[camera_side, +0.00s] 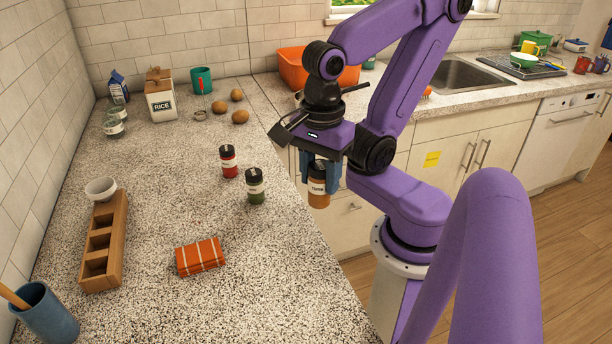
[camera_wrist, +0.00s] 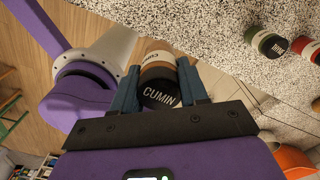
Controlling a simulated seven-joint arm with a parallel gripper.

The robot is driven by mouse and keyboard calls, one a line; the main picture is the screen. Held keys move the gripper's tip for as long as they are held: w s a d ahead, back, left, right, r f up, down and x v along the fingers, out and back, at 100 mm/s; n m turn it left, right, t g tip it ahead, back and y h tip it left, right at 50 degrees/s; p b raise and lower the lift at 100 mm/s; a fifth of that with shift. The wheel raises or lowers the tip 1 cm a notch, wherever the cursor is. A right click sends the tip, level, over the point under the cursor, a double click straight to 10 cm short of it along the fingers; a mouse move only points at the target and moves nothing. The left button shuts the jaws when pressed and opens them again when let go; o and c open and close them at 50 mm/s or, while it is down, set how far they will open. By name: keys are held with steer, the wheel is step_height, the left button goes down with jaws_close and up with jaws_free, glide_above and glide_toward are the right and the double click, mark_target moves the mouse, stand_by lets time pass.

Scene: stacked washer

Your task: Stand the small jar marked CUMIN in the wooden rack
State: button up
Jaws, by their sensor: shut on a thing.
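The jar marked CUMIN (camera_side: 318,198) has a black lid and orange-brown contents. My gripper (camera_side: 320,172) is shut on it and holds it upright, off the front edge of the counter. In the wrist view the CUMIN lid (camera_wrist: 160,95) shows between the fingers of my gripper (camera_wrist: 158,82). The wooden rack (camera_side: 121,236) lies along the left side of the counter, far from my gripper. Its open compartments are visible, and a small white bowl (camera_side: 101,189) is at its far end, covering part of it.
A green jar (camera_side: 256,190) and a red jar (camera_side: 229,163) stand between my gripper and the rack. A blue cup (camera_side: 47,315) stands near the rack's near end.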

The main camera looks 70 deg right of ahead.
mark_target(88, 254)
steer(key=shift+s+r, duration=0.15)
steer(key=shift+s, duration=0.15)
steer(key=shift+w+a+r, duration=0.15)
steer(key=shift+w+a, duration=0.1)
steer(key=w+a, duration=1.8)
steer(key=w, duration=0.4)
steer(key=shift+w+a+r+n, duration=0.3)
steer(key=shift+a+r, duration=0.1)
steer(key=shift+r, duration=0.05)
steer(key=w+a+f, duration=0.1)
steer(key=w, duration=0.1)
steer(key=w+a+f, duration=0.2)
steer(key=w, duration=0.1)
steer(key=w+a+f, duration=0.1)
steer(key=w, duration=0.2)
steer(key=shift+w+a+f, duration=0.15)
steer(key=shift+w+a, duration=0.1)
steer(key=shift+a, duration=0.05)
steer(key=w+f, duration=0.1)
steer(key=f, duration=0.1)
steer(key=w+a+f, duration=0.1)
steer(key=w+f, duration=0.1)
steer(key=w+a+f, duration=0.1)
steer(key=f, duration=0.1)
steer(key=shift+w+a, duration=0.2)
steer(key=shift+a, duration=0.05)
steer(key=shift+f, duration=1.45)
